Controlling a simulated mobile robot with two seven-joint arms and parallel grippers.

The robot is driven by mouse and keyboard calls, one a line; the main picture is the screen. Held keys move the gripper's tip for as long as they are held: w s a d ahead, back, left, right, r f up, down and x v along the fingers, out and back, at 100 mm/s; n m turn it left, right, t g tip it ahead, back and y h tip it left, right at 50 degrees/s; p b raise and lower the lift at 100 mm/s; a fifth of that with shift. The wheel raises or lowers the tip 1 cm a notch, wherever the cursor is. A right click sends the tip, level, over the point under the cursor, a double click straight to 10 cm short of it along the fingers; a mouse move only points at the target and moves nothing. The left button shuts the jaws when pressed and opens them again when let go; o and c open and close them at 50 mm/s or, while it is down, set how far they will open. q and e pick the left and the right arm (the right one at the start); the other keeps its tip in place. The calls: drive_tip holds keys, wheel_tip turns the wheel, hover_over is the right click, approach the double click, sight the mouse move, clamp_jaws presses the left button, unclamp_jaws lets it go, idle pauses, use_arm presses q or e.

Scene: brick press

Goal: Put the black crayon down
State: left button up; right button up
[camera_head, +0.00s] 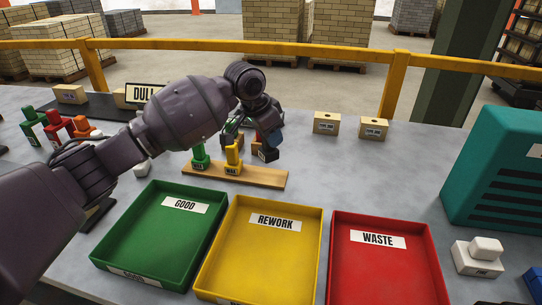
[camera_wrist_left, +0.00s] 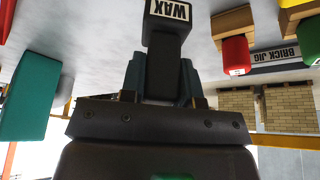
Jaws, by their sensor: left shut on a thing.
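The black crayon (camera_head: 268,154) is held in my left gripper (camera_head: 267,138), just behind the right part of a wooden strip (camera_head: 262,178). In the left wrist view the black crayon (camera_wrist_left: 165,48) is between the two fingers of the left gripper (camera_wrist_left: 163,80), with its white WAX label facing the camera. I cannot tell whether its base touches a surface. A green crayon (camera_head: 199,157) and a yellow crayon (camera_head: 232,158) stand upright on the strip, left of the black one. My right gripper is out of view.
Green GOOD (camera_head: 150,240), yellow REWORK (camera_head: 255,262) and red WASTE (camera_head: 385,275) trays fill the front. Two tan blocks (camera_head: 326,123) (camera_head: 373,128) stand behind. A teal box (camera_head: 505,180) is at right. More coloured pieces (camera_head: 57,128) stand at left. Grey table right of the strip is clear.

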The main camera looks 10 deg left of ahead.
sight(270, 155)
use_arm(q)
wheel_tip(270, 155, down, 6)
drive_tip(key=shift+f+b, duration=0.1)
drive_tip(key=shift+b, duration=0.5)
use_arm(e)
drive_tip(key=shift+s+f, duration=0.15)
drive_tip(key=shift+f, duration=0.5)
use_arm(q)
drive_tip(key=o, duration=0.9)
drive_tip(key=p+v, duration=0.3)
drive_tip(key=v, duration=0.9)
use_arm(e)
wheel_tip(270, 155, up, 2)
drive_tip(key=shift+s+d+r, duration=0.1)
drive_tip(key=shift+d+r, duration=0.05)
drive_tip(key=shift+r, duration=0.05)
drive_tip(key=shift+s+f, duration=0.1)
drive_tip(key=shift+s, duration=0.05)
